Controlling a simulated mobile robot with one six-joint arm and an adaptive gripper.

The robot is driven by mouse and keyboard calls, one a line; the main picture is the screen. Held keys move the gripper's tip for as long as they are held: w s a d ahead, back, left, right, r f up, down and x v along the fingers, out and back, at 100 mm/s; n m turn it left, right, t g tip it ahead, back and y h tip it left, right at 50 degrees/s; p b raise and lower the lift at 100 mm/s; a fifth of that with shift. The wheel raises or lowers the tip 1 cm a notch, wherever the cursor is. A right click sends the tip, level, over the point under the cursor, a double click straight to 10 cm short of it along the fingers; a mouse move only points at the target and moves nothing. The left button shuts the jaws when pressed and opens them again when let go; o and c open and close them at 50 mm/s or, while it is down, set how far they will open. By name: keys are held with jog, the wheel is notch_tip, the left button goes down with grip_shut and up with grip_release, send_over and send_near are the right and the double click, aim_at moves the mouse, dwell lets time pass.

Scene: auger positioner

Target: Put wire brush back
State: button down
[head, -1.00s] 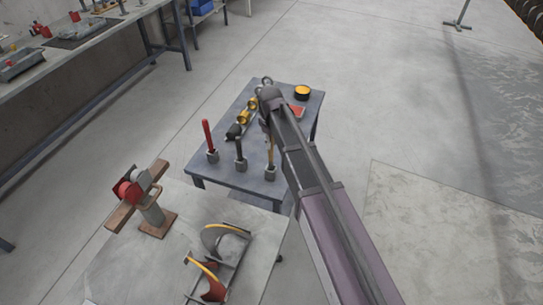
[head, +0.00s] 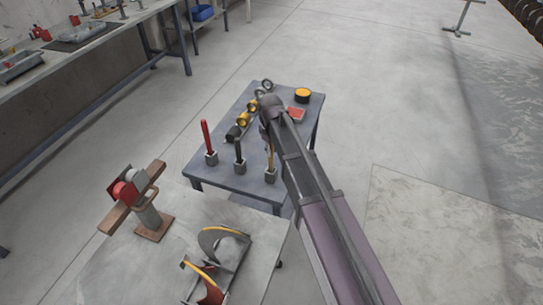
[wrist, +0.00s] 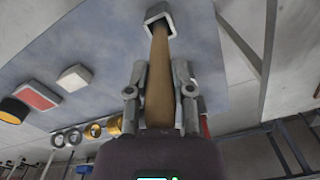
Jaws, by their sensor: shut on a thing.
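The wire brush shows as a tan wooden handle (wrist: 159,75); it also shows in the head view (head: 270,156). It stands upright, its lower end at a small grey square holder (wrist: 158,20) on the blue-grey table. The holder shows in the head view too (head: 270,175), at the table's near right corner. My gripper (wrist: 160,92) is shut on the handle, one finger on each side. In the head view my arm hides most of the gripper. The bristles are not visible, and I cannot tell how deep the brush sits in the holder.
A red-handled tool (head: 206,136) and a black-handled tool (head: 238,152) stand in holders to the left. Black-and-yellow round parts (head: 242,119), a red-topped block (head: 297,114) and a yellow-topped can (head: 303,95) are farther back. A workbench with a clamp (head: 130,190) is in front.

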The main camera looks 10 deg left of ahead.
jog(key=shift+f+b, duration=0.35)
jog(key=shift+f, duration=0.4)
jog(key=c, duration=0.5)
grip_release()
jog(key=shift+r, duration=0.2)
notch_tip(320, 180, up, 12)
jog(key=p, duration=1.2)
jog(key=shift+w+a, duration=0.1)
jog(key=shift+a, duration=0.05)
dwell(0.4)
